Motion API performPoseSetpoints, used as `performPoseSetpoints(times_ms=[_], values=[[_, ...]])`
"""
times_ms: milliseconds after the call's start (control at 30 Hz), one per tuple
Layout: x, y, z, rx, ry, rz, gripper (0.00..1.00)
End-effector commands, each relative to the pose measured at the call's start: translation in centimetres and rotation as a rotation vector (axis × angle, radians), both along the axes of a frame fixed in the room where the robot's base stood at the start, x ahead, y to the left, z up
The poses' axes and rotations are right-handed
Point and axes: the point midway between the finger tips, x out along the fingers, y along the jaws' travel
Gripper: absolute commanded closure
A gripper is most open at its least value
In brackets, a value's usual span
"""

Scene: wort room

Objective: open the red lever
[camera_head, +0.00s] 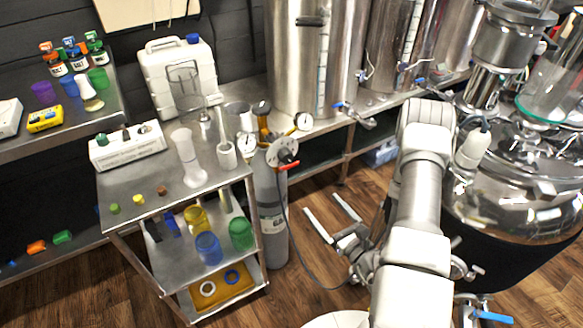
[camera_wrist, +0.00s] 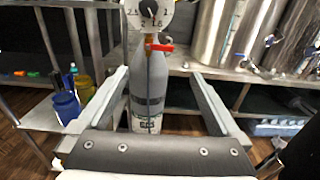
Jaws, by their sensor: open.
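The red lever (camera_head: 289,166) sits on the regulator at the top of a grey gas cylinder (camera_head: 269,205), just below a round white dial (camera_head: 283,152). In the wrist view the red lever (camera_wrist: 161,47) points to the right of the cylinder neck, under the dial (camera_wrist: 150,10). My gripper (camera_head: 327,213) is open and empty, to the right of the cylinder and lower than the lever. In the wrist view my gripper's two fingers (camera_wrist: 158,80) frame the cylinder body (camera_wrist: 148,85), with the lever above and beyond them. No contact with the lever shows.
Steel tanks (camera_head: 310,60) stand on a bench behind. A large steel kettle (camera_head: 520,190) is right of my arm. A thin hose hangs from the regulator.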

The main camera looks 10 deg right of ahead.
Motion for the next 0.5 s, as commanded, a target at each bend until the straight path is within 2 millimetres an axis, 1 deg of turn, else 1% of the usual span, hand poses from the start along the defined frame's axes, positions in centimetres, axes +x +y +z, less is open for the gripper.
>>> performPoseSetpoints(times_ms=[167, 500], values=[[2.0, 0.7, 0.0, -0.003, -0.004, 0.003, 0.0], [9.0, 3.1, 0.0, -0.001, -0.006, 0.005, 0.0]])
